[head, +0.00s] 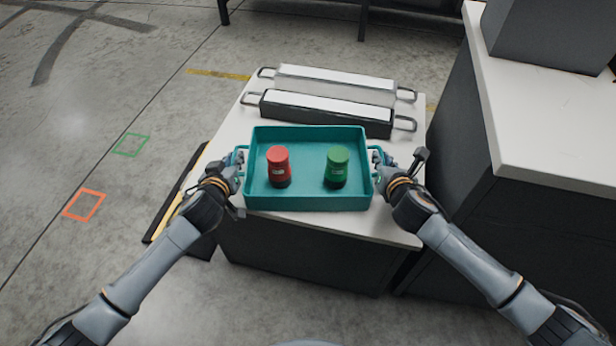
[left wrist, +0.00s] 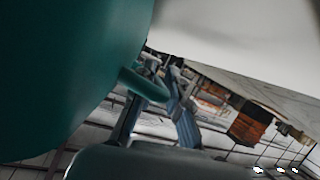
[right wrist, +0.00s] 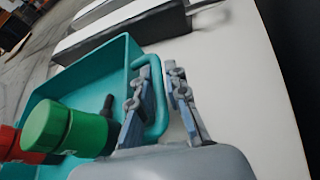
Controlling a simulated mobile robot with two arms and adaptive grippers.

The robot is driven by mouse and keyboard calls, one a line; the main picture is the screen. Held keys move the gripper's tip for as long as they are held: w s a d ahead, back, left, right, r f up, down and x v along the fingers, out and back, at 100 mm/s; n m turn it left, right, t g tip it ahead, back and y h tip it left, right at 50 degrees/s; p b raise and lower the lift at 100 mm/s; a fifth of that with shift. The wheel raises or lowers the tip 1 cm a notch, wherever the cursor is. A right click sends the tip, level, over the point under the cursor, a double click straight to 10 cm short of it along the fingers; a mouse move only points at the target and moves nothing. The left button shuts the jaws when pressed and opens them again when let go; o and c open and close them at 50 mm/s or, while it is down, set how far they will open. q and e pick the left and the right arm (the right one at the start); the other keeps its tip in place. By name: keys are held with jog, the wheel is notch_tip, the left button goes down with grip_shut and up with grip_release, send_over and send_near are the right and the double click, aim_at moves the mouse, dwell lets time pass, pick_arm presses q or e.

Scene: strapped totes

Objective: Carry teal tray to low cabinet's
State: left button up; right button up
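The teal tray (head: 308,203) rests on the white top of a low cabinet (head: 330,222). It holds a red canister (head: 279,168) on the left and a green canister (head: 337,168) on the right, both upright. My left gripper (head: 236,165) is at the tray's left handle, which shows in the left wrist view (left wrist: 143,85); its fingers look apart around it. My right gripper (head: 379,163) is at the right handle (right wrist: 163,105). Its fingers straddle the bar with a gap, one inside the loop and one outside.
Two long dark boxes with white tops and wire handles, a nearer one (head: 325,118) and a farther one (head: 335,77), lie behind the tray. A taller cabinet with a pale top (head: 545,140) stands at right. Floor at left is open, with green (head: 131,144) and orange (head: 85,204) marked squares.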

pick_arm(q)
jog(key=shift+o, duration=1.2)
jog(key=shift+r, duration=0.15)
pick_arm(e)
jog(key=shift+o, duration=1.1)
jog(key=shift+r, duration=0.1)
